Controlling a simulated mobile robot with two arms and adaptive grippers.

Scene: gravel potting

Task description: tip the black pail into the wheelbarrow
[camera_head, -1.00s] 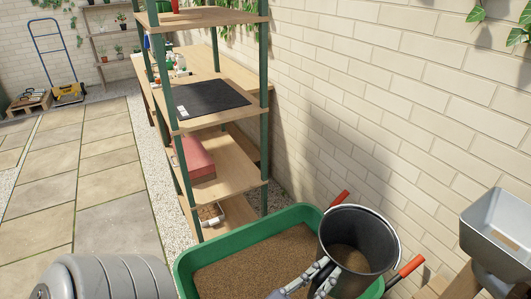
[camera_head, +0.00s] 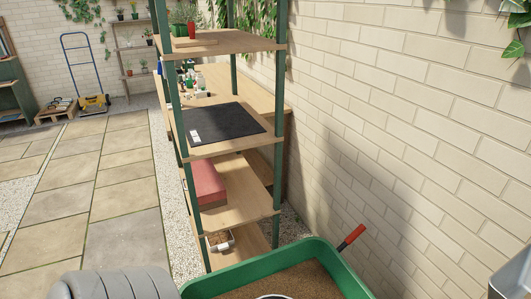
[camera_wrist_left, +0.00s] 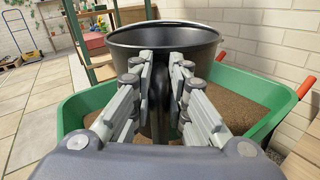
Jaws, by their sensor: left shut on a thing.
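The black pail (camera_wrist_left: 200,36) stands roughly upright in the left wrist view, its wide rim facing up; what is inside it is hidden there. In the head view only a sliver of its rim (camera_head: 270,297) shows at the bottom edge. My left gripper (camera_wrist_left: 161,58) is shut on the near side of the pail. The green wheelbarrow (camera_head: 318,247) holds brown gravel and sits low in the head view. In the left wrist view the wheelbarrow's tray (camera_wrist_left: 78,105) spreads behind and beneath the pail. My right gripper is not in view.
A shelf unit (camera_head: 228,146) with green posts stands just beyond the wheelbarrow, near the brick wall (camera_head: 400,130). A red-gripped handle (camera_head: 351,237) sticks up by the wheelbarrow's right side. A grey container (camera_head: 512,278) is cut off at the lower right. Paving on the left is clear.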

